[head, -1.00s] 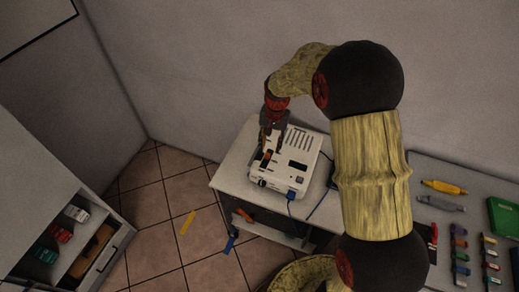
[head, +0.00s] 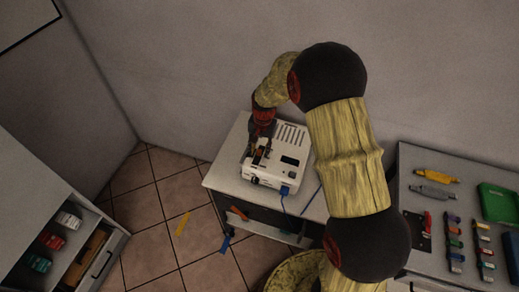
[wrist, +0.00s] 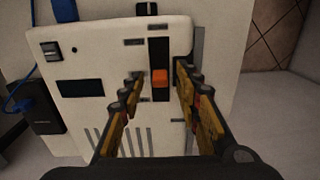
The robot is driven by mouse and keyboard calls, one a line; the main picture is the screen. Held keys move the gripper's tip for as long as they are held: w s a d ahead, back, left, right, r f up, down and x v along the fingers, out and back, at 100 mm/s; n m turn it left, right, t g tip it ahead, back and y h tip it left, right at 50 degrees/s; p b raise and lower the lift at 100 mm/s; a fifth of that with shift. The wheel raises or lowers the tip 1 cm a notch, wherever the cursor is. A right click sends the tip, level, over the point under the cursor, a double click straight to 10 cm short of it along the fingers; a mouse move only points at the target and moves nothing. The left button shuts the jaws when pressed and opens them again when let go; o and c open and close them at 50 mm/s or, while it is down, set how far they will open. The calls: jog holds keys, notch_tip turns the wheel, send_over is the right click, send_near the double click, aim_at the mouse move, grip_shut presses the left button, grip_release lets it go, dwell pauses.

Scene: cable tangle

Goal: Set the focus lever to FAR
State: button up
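The white projector-like device (head: 287,160) stands on a small table against the wall. In the wrist view its top face (wrist: 85,60) shows a dark slot (wrist: 159,47) with an orange lever (wrist: 160,78) in it, toward the slot's lower part. My gripper (wrist: 157,85) is open, with one finger on each side of the slot and the orange lever between the fingertips. I cannot tell whether either finger touches the lever. In the head view my gripper (head: 258,150) is at the device's left side. The slot's labels are too small to read.
A black knob (wrist: 147,8) sits at the device's edge by the slot. A blue cable (head: 284,203) runs from the device's front. A black box (wrist: 38,108) lies beside it. A tool bench (head: 425,262) stands at the right and a shelf unit (head: 30,195) at the left.

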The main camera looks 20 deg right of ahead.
jog(key=shift+c, duration=0.2)
jog(key=c, duration=0.8)
grip_shut()
